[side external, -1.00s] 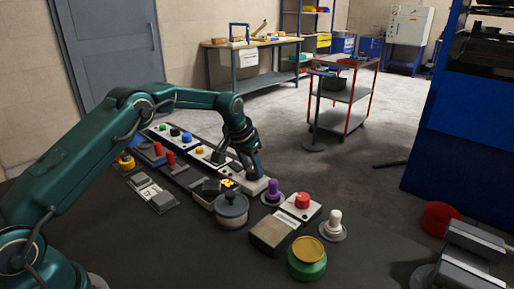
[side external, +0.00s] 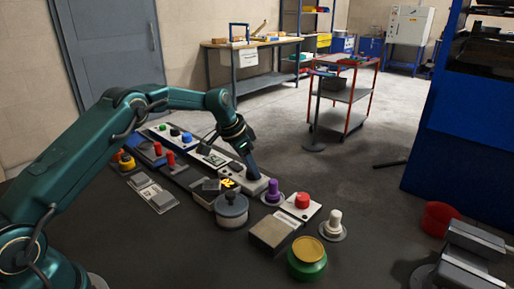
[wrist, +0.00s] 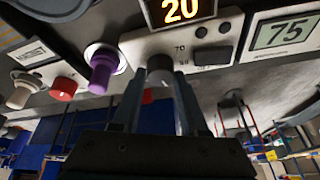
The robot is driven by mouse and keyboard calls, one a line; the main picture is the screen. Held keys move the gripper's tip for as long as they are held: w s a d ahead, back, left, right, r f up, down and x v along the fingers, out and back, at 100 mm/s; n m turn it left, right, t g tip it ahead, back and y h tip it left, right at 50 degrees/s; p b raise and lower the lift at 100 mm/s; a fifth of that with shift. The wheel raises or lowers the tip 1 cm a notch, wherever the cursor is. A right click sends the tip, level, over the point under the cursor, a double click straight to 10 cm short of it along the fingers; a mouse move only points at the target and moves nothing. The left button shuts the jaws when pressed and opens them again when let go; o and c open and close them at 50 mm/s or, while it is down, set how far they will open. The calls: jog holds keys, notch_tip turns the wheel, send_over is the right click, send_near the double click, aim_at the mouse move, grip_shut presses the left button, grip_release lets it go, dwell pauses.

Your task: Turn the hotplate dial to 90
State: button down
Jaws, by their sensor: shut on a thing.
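The hotplate dial (wrist: 160,68) is a small grey knob on a pale panel in the wrist view, with printed numbers beside it. My gripper (wrist: 161,84) is shut on the dial, one finger on each side. In the side external view my gripper (side external: 252,174) reaches down at a slant to the pale hotplate panel (side external: 264,185), and its fingers hide the dial there. An orange lit display (wrist: 180,10) above the dial reads 20. The dial's pointer mark cannot be made out.
Beside the dial stand a purple knob (wrist: 102,70), a red button (wrist: 64,88) and a pale knob (wrist: 27,88). A grey display (wrist: 282,34) on the neighbouring panel reads 75. A green jar (side external: 307,262) stands at the front of the bench.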

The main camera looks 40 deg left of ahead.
jog(key=shift+c, duration=2.2)
grip_release()
jog(key=shift+v, duration=2.55)
jog(key=shift+d, duration=0.1)
notch_tip(320, 180, up, 4)
jog(key=d+t, duration=0.1)
notch_tip(320, 180, up, 6)
jog(key=m+t, duration=0.1)
send_over(246, 181)
jog(key=s+d, duration=0.2)
jog(key=d, duration=0.1)
jog(key=s+d+r, duration=0.4)
jog(key=s+r, duration=0.3)
jog(key=s, duration=0.2)
jog(key=s+d+f+n, duration=0.1)
jog(key=s+f, duration=0.3)
jog(key=s, duration=0.5)
jog(key=s+f+n+y, duration=0.1)
jog(key=s+f+n, duration=0.3)
jog(key=s, duration=0.6)
jog(key=shift+d+f+g, duration=0.35)
jog(key=shift+f+g, duration=0.05)
jog(key=shift+f, duration=0.3)
